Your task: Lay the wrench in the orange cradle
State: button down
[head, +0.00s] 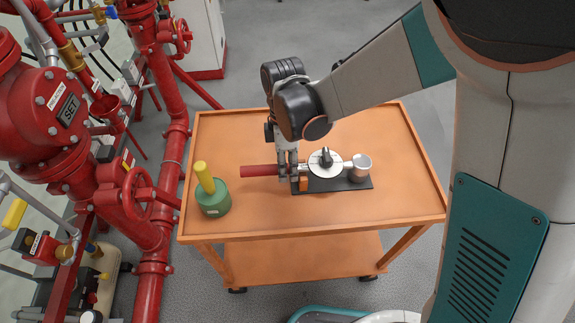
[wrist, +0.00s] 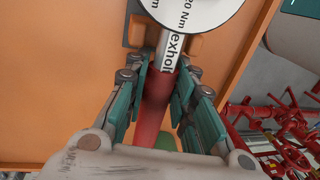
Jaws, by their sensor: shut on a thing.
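The wrench has a red handle (head: 259,170), a silver shaft, a round white dial (head: 325,162) and a silver end piece (head: 362,166). My gripper (head: 289,176) is shut on it where the handle meets the shaft. In the wrist view, my gripper's fingers (wrist: 161,85) flank the red handle (wrist: 155,104), with the white dial (wrist: 190,8) beyond. The orange cradle (head: 308,184) stands on a dark base plate (head: 345,184) beneath the wrench, just right of my fingers. Whether the wrench touches the cradle or hangs just above it I cannot tell.
The orange cart (head: 400,205) has a raised rim. A green pot-shaped thing with a yellow handle (head: 212,194) stands near its left edge, left of the wrench handle. Red pipes and valves (head: 135,190) fill the left side. The cart's right part is clear.

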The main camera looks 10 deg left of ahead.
jog(key=c, duration=1.3)
grip_release()
jog(key=shift+f, duration=0.1)
jog(key=r, duration=0.4)
jog(key=w+r, duration=0.1)
jog(key=r, duration=0.3)
jog(key=w+r, duration=0.1)
jog(key=r, duration=0.2)
jog(key=shift+a+r, duration=0.4)
jog(key=shift+w, duration=0.1)
